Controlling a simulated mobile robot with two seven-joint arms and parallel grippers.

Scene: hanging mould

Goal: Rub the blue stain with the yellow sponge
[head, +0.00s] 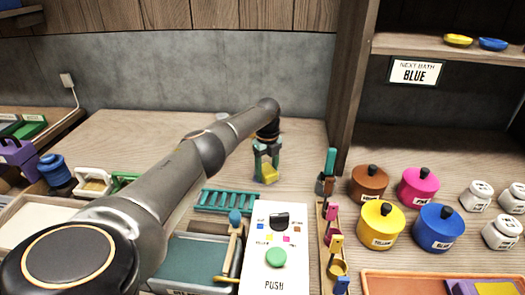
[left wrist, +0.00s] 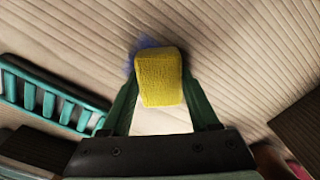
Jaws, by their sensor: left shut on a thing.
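The yellow sponge (left wrist: 159,78) is between the green fingers of my left gripper (left wrist: 160,100), which is shut on it. In the head view my left gripper (head: 266,160) points down at the wooden counter, with the sponge (head: 268,174) at its tips. The blue stain (left wrist: 148,43) shows in the left wrist view as a faint smudge on the wood behind the sponge's far edge; part of it is hidden by the sponge. I cannot tell whether the sponge touches the wood. My right gripper is not in view.
A teal rack (head: 226,201) and a white panel (head: 275,245) with a green button stand in front of the gripper. A wooden post (head: 350,90) rises to the right, near lidded coloured pots (head: 381,226). The counter (head: 150,140) behind my arm is clear.

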